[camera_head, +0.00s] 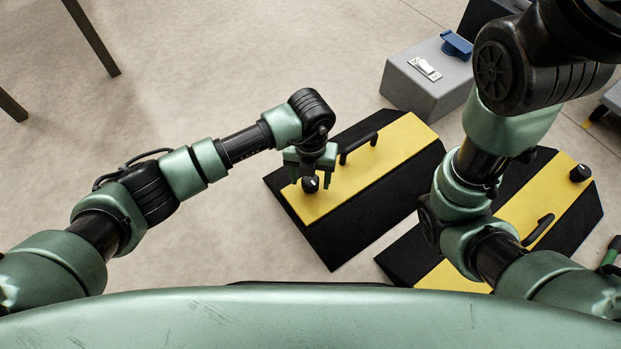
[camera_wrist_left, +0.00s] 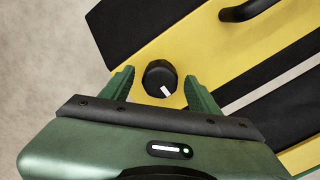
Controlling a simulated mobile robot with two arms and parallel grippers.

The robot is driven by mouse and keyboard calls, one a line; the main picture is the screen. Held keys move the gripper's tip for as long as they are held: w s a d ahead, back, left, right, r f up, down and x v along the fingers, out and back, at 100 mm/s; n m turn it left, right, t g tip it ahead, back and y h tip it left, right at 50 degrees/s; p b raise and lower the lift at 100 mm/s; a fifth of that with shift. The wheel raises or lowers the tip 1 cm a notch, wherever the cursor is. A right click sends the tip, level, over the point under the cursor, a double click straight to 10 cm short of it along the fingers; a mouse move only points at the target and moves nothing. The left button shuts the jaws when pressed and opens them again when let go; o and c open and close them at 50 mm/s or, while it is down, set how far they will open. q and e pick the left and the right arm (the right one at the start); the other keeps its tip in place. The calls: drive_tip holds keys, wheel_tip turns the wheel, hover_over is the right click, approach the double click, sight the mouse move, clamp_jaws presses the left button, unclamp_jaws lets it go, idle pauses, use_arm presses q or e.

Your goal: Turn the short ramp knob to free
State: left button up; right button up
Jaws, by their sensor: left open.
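A black round knob (camera_head: 310,184) with a white pointer mark sits on the yellow top of a black ramp (camera_head: 350,213) in the head view. The same knob (camera_wrist_left: 159,78) shows large in the left wrist view, its white mark towards the lower right. My left gripper (camera_head: 311,180) is open at the knob; in the left wrist view its green fingers (camera_wrist_left: 160,88) stand either side of the knob, with gaps. A second ramp (camera_head: 560,216) with its own knob (camera_head: 580,173) lies to the right. My right gripper is out of view.
A black handle (camera_head: 358,147) stands on the left ramp beyond the knob, and another handle (camera_head: 538,230) on the right ramp. A grey box (camera_head: 425,80) with a switch and a blue part stands behind.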

use_arm(q)
clamp_jaws()
